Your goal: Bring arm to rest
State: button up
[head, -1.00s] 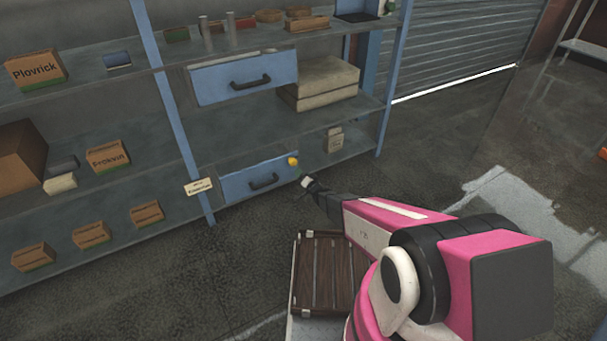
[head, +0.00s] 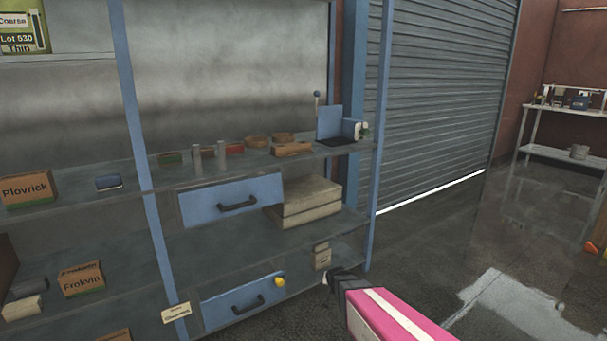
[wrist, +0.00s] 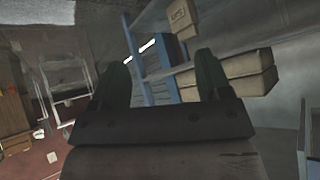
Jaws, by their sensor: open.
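My pink arm (head: 405,318) reaches in from the bottom right of the head view, in front of the shelf unit's lower right corner. My gripper, at its dark far end, is mostly cut off or hidden in the head view. In the wrist view my gripper (wrist: 164,85) shows two dark fingers spread apart. Nothing is between them. Behind them are shelf boxes (wrist: 245,75) and a blue upright, at some distance.
The shelf unit holds an upper blue drawer (head: 232,200) and a lower blue drawer (head: 243,304), both with dark handles. A yellow knob (head: 280,281) sits at the lower drawer. A roller shutter (head: 440,100) and open floor (head: 440,240) lie right; a metal rack (head: 560,155) stands far right.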

jog(key=s+d+r+n+g, duration=0.1)
jog(key=s+d+r+g, duration=0.1)
jog(key=s, duration=0.5)
jog(key=s+d+r+n+g, duration=0.1)
jog(key=s+d+r+g, duration=0.1)
jog(key=s+r, duration=0.5)
jog(key=s+d+r+g, duration=0.2)
jog(key=s+r+g, duration=0.2)
jog(key=s, duration=0.4)
jog(key=shift+d+r+n+g, duration=0.15)
jog(key=shift+n+g, duration=0.15)
jog(key=shift+n, duration=0.1)
jog(key=shift+s, duration=0.1)
